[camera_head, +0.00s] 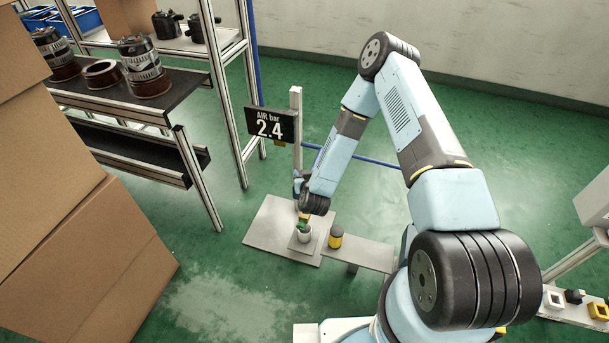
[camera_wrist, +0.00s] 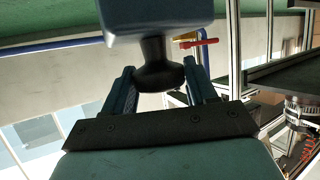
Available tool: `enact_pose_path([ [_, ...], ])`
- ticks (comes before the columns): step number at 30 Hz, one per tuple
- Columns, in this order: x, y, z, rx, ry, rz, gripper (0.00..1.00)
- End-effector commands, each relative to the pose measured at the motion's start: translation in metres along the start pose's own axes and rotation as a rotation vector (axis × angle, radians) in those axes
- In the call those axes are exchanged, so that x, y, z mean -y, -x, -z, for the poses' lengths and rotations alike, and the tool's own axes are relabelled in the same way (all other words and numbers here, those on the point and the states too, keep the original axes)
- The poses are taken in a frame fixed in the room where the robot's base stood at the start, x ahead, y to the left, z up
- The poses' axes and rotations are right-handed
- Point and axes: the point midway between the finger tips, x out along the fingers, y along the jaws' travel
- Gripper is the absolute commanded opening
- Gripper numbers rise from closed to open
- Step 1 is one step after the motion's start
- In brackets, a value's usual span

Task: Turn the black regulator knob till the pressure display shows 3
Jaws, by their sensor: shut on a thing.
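The pressure display (camera_head: 269,125) on the post in the head view reads "AIR bar 2.4". In the wrist view the black regulator knob (camera_wrist: 154,52) hangs below a blue-grey regulator body (camera_wrist: 155,14). My gripper (camera_wrist: 159,70) is shut on the knob, with one finger on each side of its flared end. In the head view the knob and my fingers are too small and hidden by my wrist to make out.
A red lever (camera_wrist: 198,43) is close to the knob on the right in the wrist view. Cardboard boxes (camera_head: 90,260) and a shelf rack (camera_head: 130,105) fill the left.

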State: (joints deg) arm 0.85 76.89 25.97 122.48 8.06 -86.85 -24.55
Motion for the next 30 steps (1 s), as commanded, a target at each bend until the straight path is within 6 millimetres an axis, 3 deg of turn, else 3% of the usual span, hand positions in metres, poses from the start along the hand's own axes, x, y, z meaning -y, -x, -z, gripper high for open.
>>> enact_pose_path([
  [23,-0.0006,-0.0015,0.0017,-0.004,-0.041,-0.098,0.26],
  [24,-0.0006,-0.0015,0.0018,-0.004,-0.041,-0.098,0.59],
  [30,-0.0003,-0.0011,0.0012,-0.002,-0.041,-0.097,0.78],
])
